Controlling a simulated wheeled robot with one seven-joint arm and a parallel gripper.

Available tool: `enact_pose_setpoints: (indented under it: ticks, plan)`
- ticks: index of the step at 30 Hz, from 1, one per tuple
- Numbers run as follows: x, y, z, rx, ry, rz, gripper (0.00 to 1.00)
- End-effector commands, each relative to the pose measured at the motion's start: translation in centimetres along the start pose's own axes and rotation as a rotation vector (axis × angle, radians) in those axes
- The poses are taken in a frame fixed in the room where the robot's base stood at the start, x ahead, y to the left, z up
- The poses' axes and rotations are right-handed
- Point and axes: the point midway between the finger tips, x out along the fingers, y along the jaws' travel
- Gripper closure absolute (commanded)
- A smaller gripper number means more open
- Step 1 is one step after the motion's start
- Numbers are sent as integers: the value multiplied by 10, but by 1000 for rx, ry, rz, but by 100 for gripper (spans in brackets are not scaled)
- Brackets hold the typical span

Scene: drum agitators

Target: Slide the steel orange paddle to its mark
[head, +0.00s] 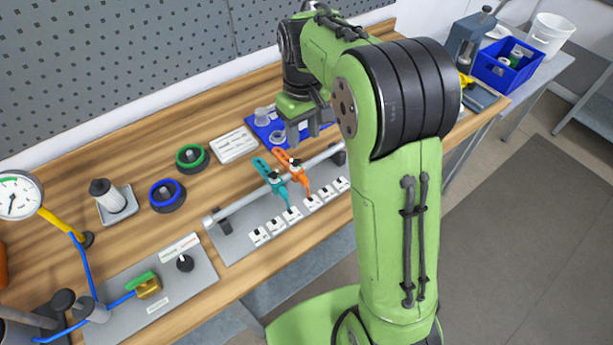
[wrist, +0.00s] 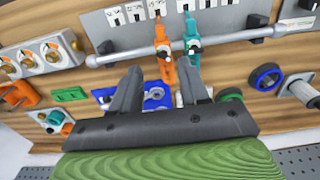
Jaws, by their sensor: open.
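The orange paddle (head: 291,168) hangs on a horizontal steel rod (head: 240,203), right beside a teal paddle (head: 271,178). A row of white label plates (head: 292,214) lies along the grey base in front of the rod. My gripper (head: 306,130) is open, above and just behind the orange paddle. I see nothing held. Which label plate is the mark cannot be told.
A blue tray (head: 262,131) with round parts lies behind the rod, under my gripper. Green (head: 192,157) and blue (head: 167,196) rings lie left of it. Rod end brackets (head: 212,219) bound the rod. A pegboard wall (head: 120,70) stands behind.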

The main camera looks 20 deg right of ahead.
Motion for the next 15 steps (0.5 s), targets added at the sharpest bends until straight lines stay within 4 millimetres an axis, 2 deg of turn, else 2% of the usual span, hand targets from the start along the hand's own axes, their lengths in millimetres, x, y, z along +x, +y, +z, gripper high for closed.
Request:
enact_pose_setpoints:
  ticks: [5,15]
  plan:
    - [34,0,1,0,-4,-2,55]
    - [119,0,2,1,-5,-2,55]
